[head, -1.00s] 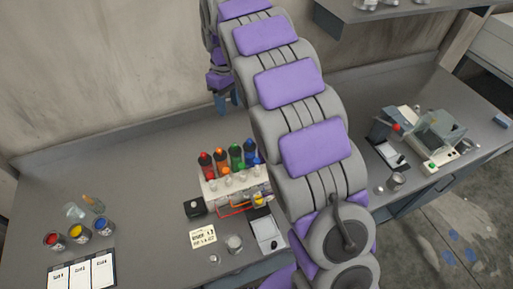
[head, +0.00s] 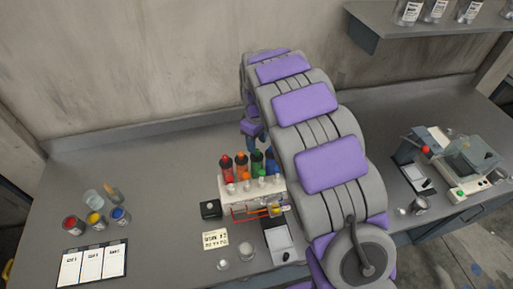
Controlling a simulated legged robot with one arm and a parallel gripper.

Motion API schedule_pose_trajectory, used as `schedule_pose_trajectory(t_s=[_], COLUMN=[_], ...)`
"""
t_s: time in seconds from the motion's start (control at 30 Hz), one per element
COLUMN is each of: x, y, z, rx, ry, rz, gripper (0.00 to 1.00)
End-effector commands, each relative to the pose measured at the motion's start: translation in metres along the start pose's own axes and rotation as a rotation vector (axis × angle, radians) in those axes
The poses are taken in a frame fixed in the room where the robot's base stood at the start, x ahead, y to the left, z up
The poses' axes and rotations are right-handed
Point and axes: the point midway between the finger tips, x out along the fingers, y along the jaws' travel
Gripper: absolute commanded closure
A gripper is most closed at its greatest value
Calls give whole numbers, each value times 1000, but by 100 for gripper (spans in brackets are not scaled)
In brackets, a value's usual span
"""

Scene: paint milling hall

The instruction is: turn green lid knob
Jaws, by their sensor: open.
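A pale dispenser rack (head: 240,201) stands on the bench with red, orange, green and blue bottles along its back. The green bottle (head: 257,166) is third from the left, between the orange bottle (head: 241,166) and the blue bottle (head: 271,162). Its lid knob is too small to make out clearly. My gripper (head: 254,143) hangs from the far end of my purple and grey arm, just behind and above the green and blue bottles as seen here. It is open. The fingertips are small and partly hidden, and I cannot tell whether they touch a lid.
Small pots of red, yellow and blue paint (head: 95,219) and a card sheet (head: 91,264) lie at left. A black box (head: 210,209), a label card (head: 215,240) and a notepad (head: 281,242) surround the rack. A machine (head: 465,165) stands right. The bench back-left is clear.

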Motion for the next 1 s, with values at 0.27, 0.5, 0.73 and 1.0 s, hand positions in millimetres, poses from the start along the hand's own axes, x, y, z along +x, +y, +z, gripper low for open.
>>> schedule_pose_trajectory(t_s=[0.27, 0.5, 0.73, 1.0], x=[34, 38, 38, 38], y=[-2, -1, -1, -1], z=[0, 0, 0, 0], rx=[1, 0, 0, 0], ry=[-4, -1, -1, -1], rz=[-2, 0, 0, 0], gripper=[51, 51, 60, 86])
